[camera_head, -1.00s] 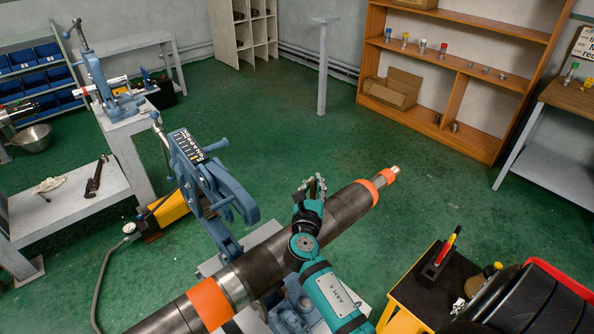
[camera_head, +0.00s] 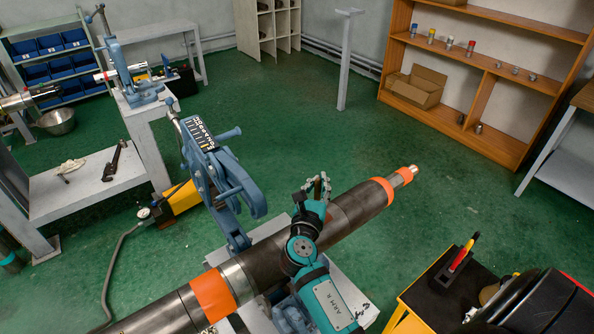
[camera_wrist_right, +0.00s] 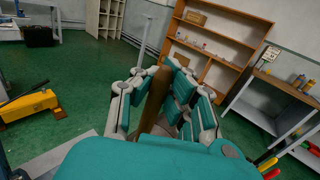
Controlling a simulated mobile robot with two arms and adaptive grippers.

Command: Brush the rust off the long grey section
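The dark grey pipe (camera_head: 355,212) runs diagonally through the vise, with an orange band (camera_head: 213,294) at its near part and another orange band (camera_head: 383,190) by its far end. The long grey section lies between the bands. My right gripper (camera_head: 319,188) is just beyond the pipe's upper edge, its arm crossing over the pipe. In the right wrist view its fingers close around a brown, wooden-looking bar (camera_wrist_right: 154,100), apparently a brush handle. The bristles are hidden, and contact with the pipe cannot be told. My left gripper is not in view.
The blue vise (camera_head: 220,185) stands left of my right arm. A yellow cart (camera_head: 410,312) with a black top is at lower right. A low grey bench (camera_head: 80,190) is on the left. An orange shelf (camera_head: 482,90) stands at the back; the green floor before it is clear.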

